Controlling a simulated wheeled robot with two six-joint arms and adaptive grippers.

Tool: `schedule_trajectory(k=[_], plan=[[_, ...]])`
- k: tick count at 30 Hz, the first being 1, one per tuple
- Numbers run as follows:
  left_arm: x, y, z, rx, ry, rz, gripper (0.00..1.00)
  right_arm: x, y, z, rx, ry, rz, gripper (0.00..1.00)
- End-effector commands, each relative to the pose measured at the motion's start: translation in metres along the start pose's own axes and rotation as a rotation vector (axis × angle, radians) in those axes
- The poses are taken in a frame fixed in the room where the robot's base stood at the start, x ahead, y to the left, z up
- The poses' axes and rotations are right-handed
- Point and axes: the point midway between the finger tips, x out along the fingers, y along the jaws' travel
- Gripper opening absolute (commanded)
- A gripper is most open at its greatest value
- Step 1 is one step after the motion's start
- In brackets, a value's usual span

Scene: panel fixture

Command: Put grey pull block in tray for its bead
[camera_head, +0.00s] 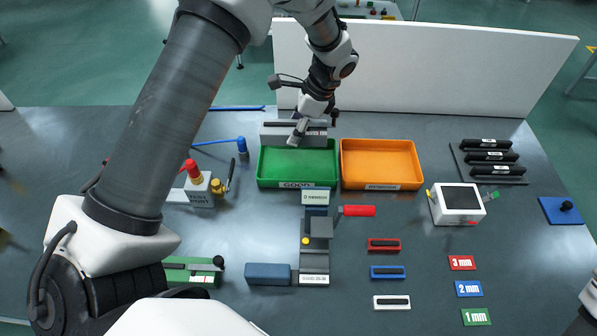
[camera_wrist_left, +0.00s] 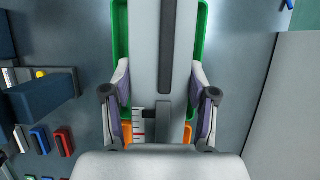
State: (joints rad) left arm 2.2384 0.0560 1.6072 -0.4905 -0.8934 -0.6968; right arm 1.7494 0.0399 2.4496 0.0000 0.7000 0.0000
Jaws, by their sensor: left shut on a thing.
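My left gripper (camera_head: 299,132) is shut on the grey pull block (camera_head: 272,136), a long light-grey bar with a dark strip along its top. The block shows at the back edge of the green tray (camera_head: 297,185), whose label reads GOOD. In the left wrist view, the block (camera_wrist_left: 181,60) lies between the fingers of my left gripper (camera_wrist_left: 160,90), with the green tray (camera_wrist_left: 203,20) showing on both sides beneath it. I cannot tell its exact height. The orange tray (camera_head: 381,187) stands right of the green one; its label is too small to read. My right gripper is not in view.
A white upright panel (camera_head: 430,70) stands behind the trays. A grey fixture with a red handle (camera_head: 359,211) is in front. Black bars (camera_head: 487,157) sit in a rack at right, near a white box with a dark screen (camera_head: 461,198). Both trays look empty inside.

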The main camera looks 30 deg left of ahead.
Motion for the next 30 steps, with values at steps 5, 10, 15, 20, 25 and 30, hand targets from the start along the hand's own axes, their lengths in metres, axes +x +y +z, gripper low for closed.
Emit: schedule_trajectory(k=[5, 10, 15, 20, 25, 30], plan=[[0.028, 0.001, -0.011, 0.002, -0.003, 0.003, 0.0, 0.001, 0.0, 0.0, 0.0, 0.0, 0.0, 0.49], [0.058, 0.0, -0.024, 0.001, -0.001, 0.001, 0.0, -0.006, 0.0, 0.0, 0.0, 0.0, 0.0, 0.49], [0.081, 0.0, -0.034, 0.0, -0.001, 0.002, 0.0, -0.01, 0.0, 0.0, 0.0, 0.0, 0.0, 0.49], [0.097, 0.0, -0.041, 0.0, 0.0, -0.001, 0.0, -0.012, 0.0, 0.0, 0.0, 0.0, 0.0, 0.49], [0.097, 0.0, -0.041, 0.0, 0.0, -0.001, 0.0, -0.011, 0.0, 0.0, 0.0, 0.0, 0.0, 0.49], [0.1, 0.0, -0.042, 0.0, 0.0, -0.001, 0.75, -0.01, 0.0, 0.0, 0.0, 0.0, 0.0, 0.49]])
